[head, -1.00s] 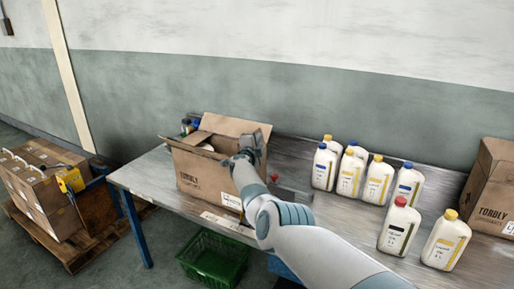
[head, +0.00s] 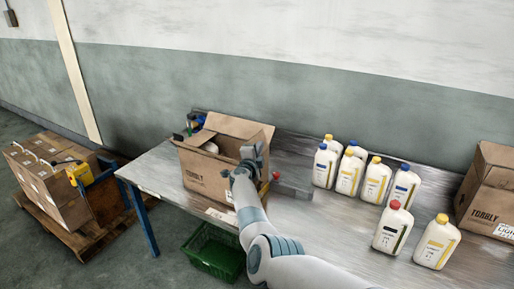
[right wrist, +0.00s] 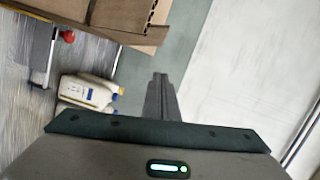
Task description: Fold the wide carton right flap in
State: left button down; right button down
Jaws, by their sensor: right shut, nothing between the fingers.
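The wide carton (head: 207,178) is an open brown box on the left part of the table. Its back flap (head: 237,126) stands up and a left flap leans at its far left. A white bottle top shows inside. My right gripper (head: 252,152) is at the carton's right side, shut and empty, and hides most of the right flap. In the right wrist view the shut fingers (right wrist: 159,95) point past the carton's cardboard edge (right wrist: 125,28), apart from it in the picture. I cannot tell whether the gripper touches the flap. My left gripper is not in view.
Several white jugs (head: 376,181) stand to the right on the table (head: 310,226). Another carton (head: 487,190) stands at the far right. A grey fixture with a red knob (head: 276,175) is close right of my gripper. A green crate (head: 214,252) is below.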

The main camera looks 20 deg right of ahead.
jog(key=shift+v, duration=2.15)
jog(key=c, duration=2.5)
grip_release()
jog(key=shift+d, duration=0.1)
